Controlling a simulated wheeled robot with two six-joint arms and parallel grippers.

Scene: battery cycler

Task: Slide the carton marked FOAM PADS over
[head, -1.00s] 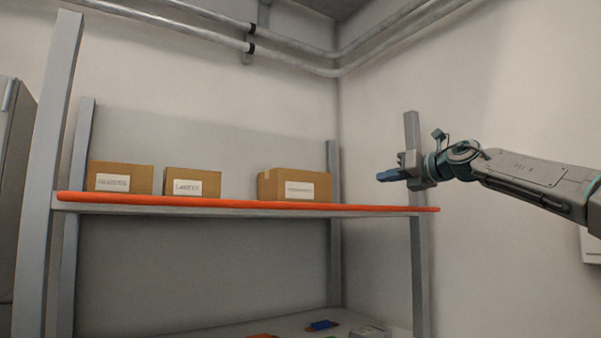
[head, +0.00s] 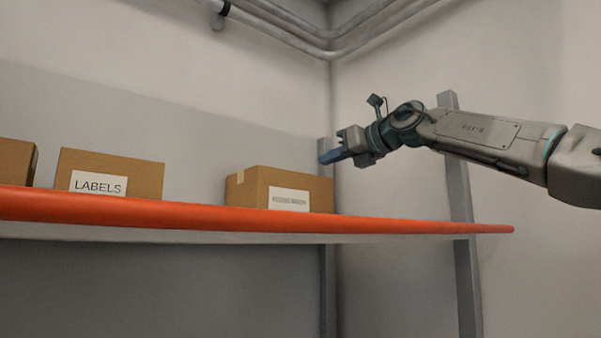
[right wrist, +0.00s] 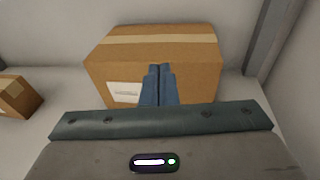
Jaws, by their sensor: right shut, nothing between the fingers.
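No label that I can read says FOAM PADS. A brown carton (head: 247,190) with a white label too small to read stands at the right on the upper shelf. In the right wrist view the same carton (right wrist: 200,75) fills the middle, with tape along its top. My right gripper (head: 327,157) is shut and empty, its blue fingers pointing left near that carton's upper right. In the right wrist view its fingers (right wrist: 159,70) overlap the carton's front; contact cannot be told. My left gripper is not in view.
A carton marked LABELS (head: 140,178) stands left of it, with a gap between. Another carton (head: 14,162) is cut by the left edge. An orange bar (head: 400,223) runs along the shelf front, and a grey post (head: 462,200) stands at the right.

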